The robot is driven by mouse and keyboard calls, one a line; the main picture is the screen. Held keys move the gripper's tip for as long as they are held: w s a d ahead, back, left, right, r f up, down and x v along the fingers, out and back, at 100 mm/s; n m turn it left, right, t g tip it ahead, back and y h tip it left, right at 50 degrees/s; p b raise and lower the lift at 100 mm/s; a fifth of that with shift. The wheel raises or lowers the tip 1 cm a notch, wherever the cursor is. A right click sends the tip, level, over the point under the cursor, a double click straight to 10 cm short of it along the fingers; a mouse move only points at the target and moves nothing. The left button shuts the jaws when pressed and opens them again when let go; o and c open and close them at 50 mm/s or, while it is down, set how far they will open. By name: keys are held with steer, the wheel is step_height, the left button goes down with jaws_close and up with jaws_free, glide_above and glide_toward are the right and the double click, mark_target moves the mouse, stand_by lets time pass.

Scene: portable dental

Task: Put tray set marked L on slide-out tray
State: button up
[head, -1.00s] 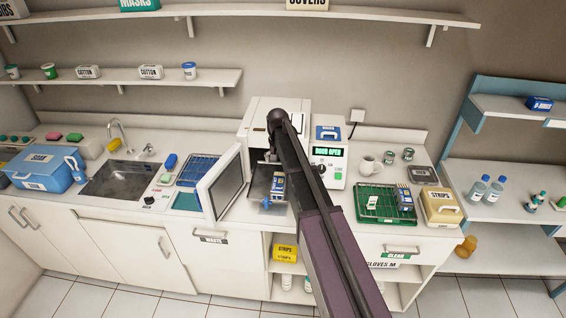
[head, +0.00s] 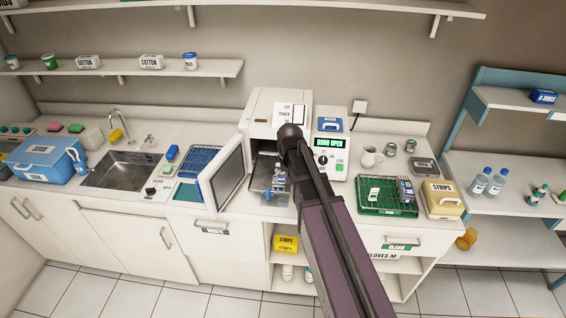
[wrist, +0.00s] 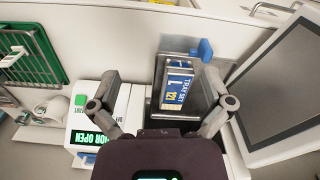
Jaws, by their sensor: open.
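The blue-and-white tray set marked L (wrist: 180,80) rests on the dark slide-out tray (wrist: 205,100) in the wrist view, and its label is readable. In the head view the tray set (head: 280,179) shows on the slide-out tray (head: 261,190), which sticks out of the open white sterilizer (head: 262,115). The tray has a blue handle (wrist: 202,50). My gripper (wrist: 161,76) is open, with one finger on each side of the tray set and a gap on both sides. In the head view my arm hides the gripper.
The sterilizer door (head: 224,183) stands open left of the tray. Its display (head: 328,142) reads DOOR OPEN. A green rack (head: 378,208) holding another blue pouch (head: 405,190) stands to the right. A blue tray (head: 198,163) and sink (head: 125,172) lie left.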

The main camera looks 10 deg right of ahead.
steer(key=s+n, duration=0.1)
steer(key=s, duration=1.2)
steer(key=shift+s+n, duration=0.35)
steer(key=shift+n, duration=0.05)
steer(key=shift+c, duration=0.2)
